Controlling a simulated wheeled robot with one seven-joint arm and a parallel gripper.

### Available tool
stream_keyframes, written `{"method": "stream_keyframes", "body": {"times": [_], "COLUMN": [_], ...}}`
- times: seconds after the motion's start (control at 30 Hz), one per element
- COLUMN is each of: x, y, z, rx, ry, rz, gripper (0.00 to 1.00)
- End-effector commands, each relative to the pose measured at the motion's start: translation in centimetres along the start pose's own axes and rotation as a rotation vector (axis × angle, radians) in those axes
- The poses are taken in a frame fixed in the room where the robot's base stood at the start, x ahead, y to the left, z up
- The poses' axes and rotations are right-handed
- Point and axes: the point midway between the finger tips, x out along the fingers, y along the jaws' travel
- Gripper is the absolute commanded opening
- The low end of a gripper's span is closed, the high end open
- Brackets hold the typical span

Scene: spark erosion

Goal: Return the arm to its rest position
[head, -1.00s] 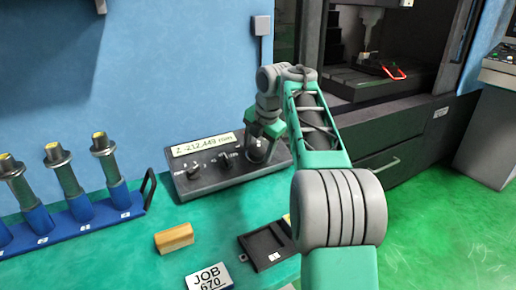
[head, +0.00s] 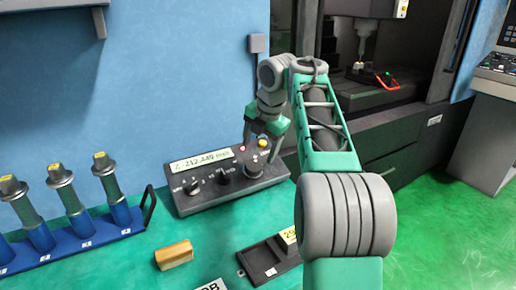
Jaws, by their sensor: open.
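My arm rises from the lower right of the head view and bends down at its far end. My gripper (head: 262,145) hangs just above the right part of the control box (head: 228,180). Whether a finger touches the box is hard to tell.
A blue rack (head: 80,240) with several tool holders stands at the left. The blue wall is close behind. The machine (head: 385,130) stands open at the right.

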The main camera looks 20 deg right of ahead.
Motion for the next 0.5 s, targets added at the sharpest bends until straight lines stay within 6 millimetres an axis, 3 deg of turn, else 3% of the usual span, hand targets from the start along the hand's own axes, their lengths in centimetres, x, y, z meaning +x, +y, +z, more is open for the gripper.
{"method": "stream_keyframes", "body": {"times": [0.37, 0.47, 0.5], "x": [-0.2, -1.4, -2.1], "y": [0.1, 0.7, 1.0], "z": [-0.2, -2.2, -3.7], "rx": [0.014, 0.135, 0.228], "ry": [0.001, 0.016, 0.028], "rz": [0.001, 0.008, 0.010], "gripper": [0.72, 0.72, 0.72]}}
